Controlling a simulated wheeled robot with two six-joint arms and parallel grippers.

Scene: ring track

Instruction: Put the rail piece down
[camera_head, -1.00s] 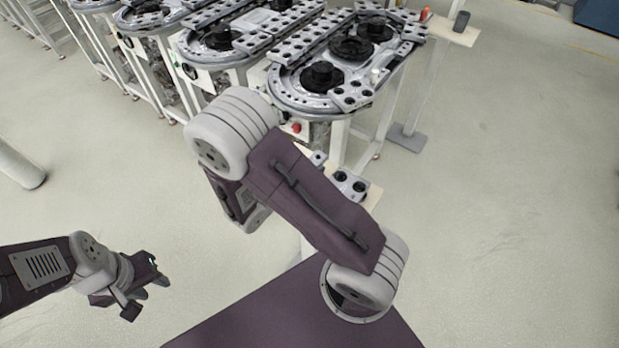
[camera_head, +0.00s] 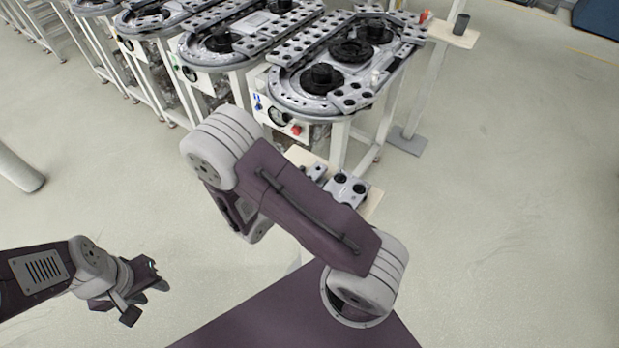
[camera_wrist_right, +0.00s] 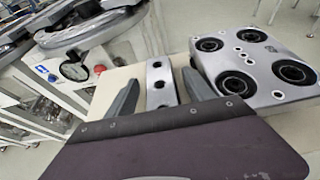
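The rail piece (camera_wrist_right: 160,82), a small grey block with dark holes, lies on the pale wooden shelf (camera_wrist_right: 112,85) in the right wrist view. My right gripper (camera_wrist_right: 160,88) is open around it, with a finger on each side and a visible gap to the block. In the head view the rail piece (camera_head: 316,172) shows just beyond my right arm, which hides the right gripper. My left gripper (camera_head: 145,290) hangs over the floor at lower left, away from the shelf; its finger gap is unclear.
A larger grey plate with several black-ringed holes (camera_wrist_right: 255,62) lies right of the rail piece, close to the right finger. An oval ring-track machine (camera_head: 345,60) stands beyond the shelf. The floor at right is clear.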

